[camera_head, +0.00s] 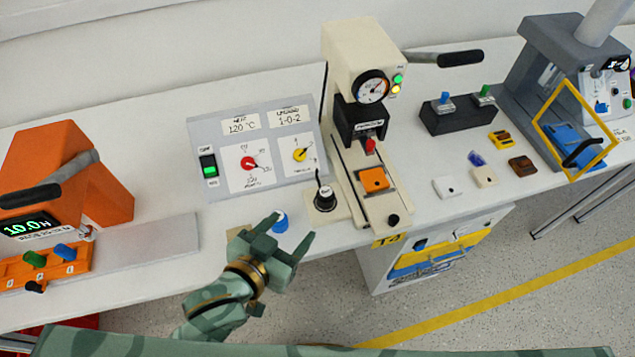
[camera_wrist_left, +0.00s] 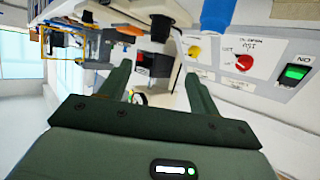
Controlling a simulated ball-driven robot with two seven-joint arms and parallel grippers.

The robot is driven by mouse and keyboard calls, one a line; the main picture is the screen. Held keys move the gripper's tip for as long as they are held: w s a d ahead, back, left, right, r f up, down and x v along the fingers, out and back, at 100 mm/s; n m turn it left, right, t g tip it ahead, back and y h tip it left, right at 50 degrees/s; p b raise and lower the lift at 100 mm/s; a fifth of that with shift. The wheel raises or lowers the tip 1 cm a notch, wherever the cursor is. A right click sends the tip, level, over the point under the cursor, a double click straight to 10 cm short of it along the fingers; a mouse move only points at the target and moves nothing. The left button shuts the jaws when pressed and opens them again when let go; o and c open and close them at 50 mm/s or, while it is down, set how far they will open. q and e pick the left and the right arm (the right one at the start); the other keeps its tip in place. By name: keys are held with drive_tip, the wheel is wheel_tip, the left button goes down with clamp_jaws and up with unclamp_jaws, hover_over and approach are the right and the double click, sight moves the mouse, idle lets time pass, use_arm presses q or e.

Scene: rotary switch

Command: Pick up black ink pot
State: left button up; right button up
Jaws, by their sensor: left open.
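My right gripper is not seen.
A grey control panel (camera_head: 222,128) with dials stands behind the pots. A beige press (camera_head: 352,55) with an orange block (camera_head: 374,180) is right of the black pot. An orange machine (camera_head: 85,165) stands at left. The floor shows at lower right.

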sight(323, 197)
use_arm(q)
drive_tip(key=b+x, duration=0.3)
drive_tip(key=x, duration=0.7)
drive_tip(key=shift+w+d+f, duration=0.15)
drive_tip(key=shift+d+f, duration=0.1)
drive_tip(key=b+x, duration=0.2)
drive_tip(key=x, duration=0.3)
drive_tip(key=shift+w+f, duration=0.1)
drive_tip(key=shift+f, duration=0.05)
drive_tip(key=c, duration=1.1)
